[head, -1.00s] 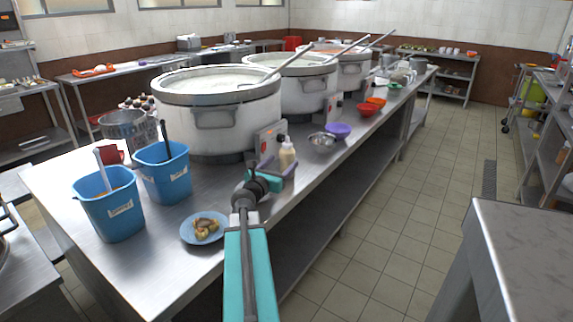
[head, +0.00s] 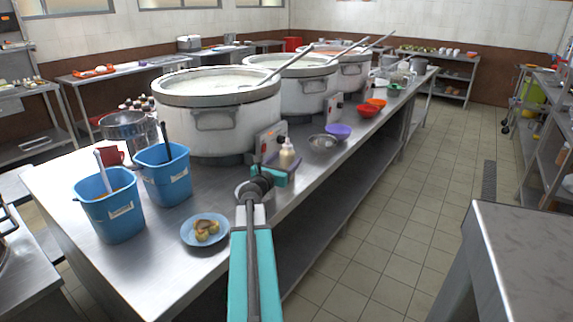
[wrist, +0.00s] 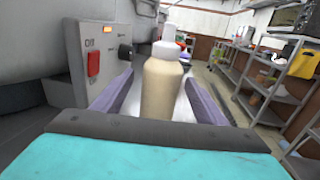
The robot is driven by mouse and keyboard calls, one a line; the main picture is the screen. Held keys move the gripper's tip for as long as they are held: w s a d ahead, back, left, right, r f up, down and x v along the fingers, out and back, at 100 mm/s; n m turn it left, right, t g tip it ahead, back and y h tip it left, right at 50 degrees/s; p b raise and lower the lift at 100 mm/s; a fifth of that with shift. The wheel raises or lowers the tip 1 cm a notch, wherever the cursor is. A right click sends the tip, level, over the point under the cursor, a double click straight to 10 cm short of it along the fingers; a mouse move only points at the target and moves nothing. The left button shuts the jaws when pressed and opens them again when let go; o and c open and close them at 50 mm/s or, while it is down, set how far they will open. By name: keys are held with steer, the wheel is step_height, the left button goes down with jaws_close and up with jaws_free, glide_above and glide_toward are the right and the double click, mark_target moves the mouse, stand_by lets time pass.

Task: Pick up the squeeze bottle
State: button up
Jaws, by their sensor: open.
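The squeeze bottle (head: 287,156) stands upright on the steel counter, in front of the first large pot's control box. It has a tan body and a pale cap. In the wrist view the squeeze bottle (wrist: 162,84) is between the two purple fingers, with a visible gap on each side. My gripper (wrist: 160,95) is open. In the head view my gripper (head: 276,166) is at the bottle, and its jaws hide the bottle's lower part. The bottle's base is hidden in both views.
A control box (wrist: 98,50) with a red switch is close left of my gripper. A steel bowl (head: 322,142) and a purple bowl (head: 338,131) stand beyond the bottle. A blue plate with food (head: 190,236) and blue bins (head: 112,212) are nearer on the counter (head: 160,265).

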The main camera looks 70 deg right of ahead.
steer(key=shift+s+d, duration=0.1)
steer(key=shift+d, duration=0.65)
steer(key=c, duration=0.8)
